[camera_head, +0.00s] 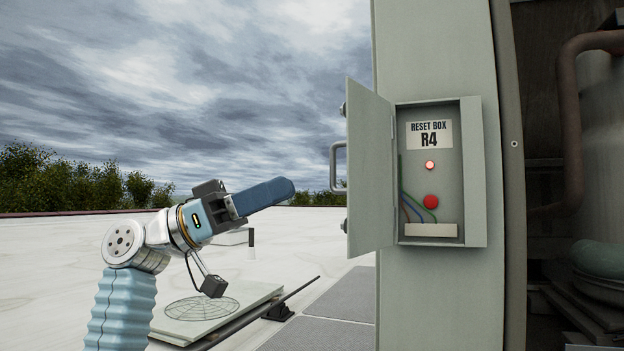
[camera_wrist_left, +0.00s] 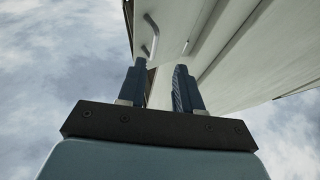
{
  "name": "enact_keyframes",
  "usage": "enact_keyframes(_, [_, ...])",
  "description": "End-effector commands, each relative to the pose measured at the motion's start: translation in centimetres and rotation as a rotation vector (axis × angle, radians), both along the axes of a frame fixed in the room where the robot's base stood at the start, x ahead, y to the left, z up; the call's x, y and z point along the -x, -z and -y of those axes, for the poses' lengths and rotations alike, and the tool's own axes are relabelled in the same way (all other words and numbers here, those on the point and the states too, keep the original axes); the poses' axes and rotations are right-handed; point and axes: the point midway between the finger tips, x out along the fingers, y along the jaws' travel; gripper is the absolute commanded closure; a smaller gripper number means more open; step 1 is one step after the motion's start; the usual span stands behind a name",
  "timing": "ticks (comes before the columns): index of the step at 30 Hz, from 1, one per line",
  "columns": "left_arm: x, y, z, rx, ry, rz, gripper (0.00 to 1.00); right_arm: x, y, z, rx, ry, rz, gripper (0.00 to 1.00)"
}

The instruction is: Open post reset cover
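The reset cover (camera_head: 370,165) is a grey-green door, swung open to the left on the reset box (camera_head: 472,170). Its bar handle (camera_head: 337,167) is on the outer face, at the door's left in the head view. The box interior shows an "R4" label, a small red lamp (camera_head: 430,165), a red button (camera_head: 431,202) and wires. My left gripper (camera_head: 290,187) is left of the door, apart from the handle. In the left wrist view its two fingers (camera_wrist_left: 159,75) are spaced apart with nothing between them, and the handle (camera_wrist_left: 152,36) shows beyond them. My right gripper is not in view.
The box is on a tall grey post (camera_head: 435,50). Right of it is a dark recess with a rusty pipe (camera_head: 570,120). A slab with a round wire grille (camera_head: 201,308) and a dark bar lie on the pale roof. Open air surrounds my left arm.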

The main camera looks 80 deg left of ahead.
Motion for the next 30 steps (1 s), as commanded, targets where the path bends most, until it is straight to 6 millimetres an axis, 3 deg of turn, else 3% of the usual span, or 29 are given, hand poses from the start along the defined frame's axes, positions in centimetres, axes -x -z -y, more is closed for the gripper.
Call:
enact_keyframes(3, [2.4,1.0,-0.7,0.001,-0.001,0.002,0.66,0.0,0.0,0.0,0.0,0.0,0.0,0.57])
enact_keyframes(9, [4.8,2.0,-1.5,0.0,0.0,0.001,0.66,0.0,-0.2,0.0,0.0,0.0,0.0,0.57])
enact_keyframes(30, [5.2,2.2,-1.6,0.0,0.001,0.0,0.66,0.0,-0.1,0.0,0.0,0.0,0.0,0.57])
